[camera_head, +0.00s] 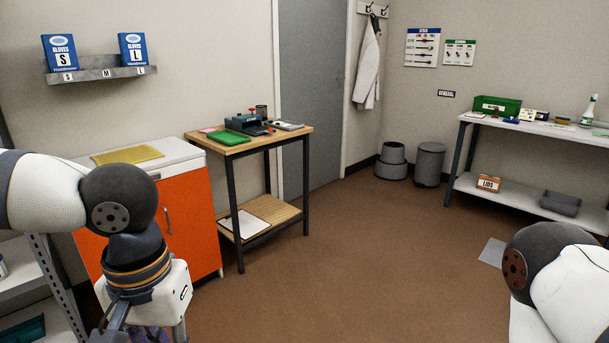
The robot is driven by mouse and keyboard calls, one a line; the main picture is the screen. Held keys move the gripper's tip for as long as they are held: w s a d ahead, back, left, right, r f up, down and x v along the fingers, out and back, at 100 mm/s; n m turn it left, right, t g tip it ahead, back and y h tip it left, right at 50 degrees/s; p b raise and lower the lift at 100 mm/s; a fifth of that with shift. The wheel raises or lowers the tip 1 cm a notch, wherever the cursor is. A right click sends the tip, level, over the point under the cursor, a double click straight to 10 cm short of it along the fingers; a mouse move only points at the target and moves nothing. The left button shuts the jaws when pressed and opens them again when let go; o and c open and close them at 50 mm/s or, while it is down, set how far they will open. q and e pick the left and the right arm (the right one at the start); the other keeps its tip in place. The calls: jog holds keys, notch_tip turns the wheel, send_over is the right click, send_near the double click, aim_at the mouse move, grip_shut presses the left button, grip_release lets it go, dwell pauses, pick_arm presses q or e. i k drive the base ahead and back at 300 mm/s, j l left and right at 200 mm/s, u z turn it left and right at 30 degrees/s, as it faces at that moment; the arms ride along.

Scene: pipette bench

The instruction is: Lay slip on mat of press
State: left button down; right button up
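A small blue-grey device with red parts (247,124), which looks like the press, stands on a wooden-topped table at centre left. A green flat pad (229,138) lies in front of it; whether this is the press's mat I cannot tell. A small pinkish piece (208,130) lies at the table's left; I cannot tell if it is the slip. My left gripper (118,318) hangs at the lower left, cut off by the picture's edge, its fingertips hidden. Something purplish shows beside it, unclear. My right arm enters at the lower right; its gripper is out of view.
The wooden table (287,133) has a lower shelf holding a white sheet (245,224). An orange cabinet (187,215) with a yellow mat (127,155) on top stands left of it. A grey bench (577,134) stands far right. Brown floor between is mostly clear; bins (429,164) stand behind.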

aim_at(260, 128)
jog(key=i, duration=2.1)
jog(key=i+u, duration=0.1)
jog(key=i, duration=0.4)
jog(key=i+l+u, duration=0.1)
jog(key=i, duration=0.4)
jog(key=i+l+u, duration=0.1)
jog(key=i, duration=0.45)
jog(key=i+l+u, duration=0.1)
jog(key=i, duration=0.4)
jog(key=i+l+u, duration=0.1)
jog(key=i+l, duration=0.2)
jog(key=i, duration=0.2)
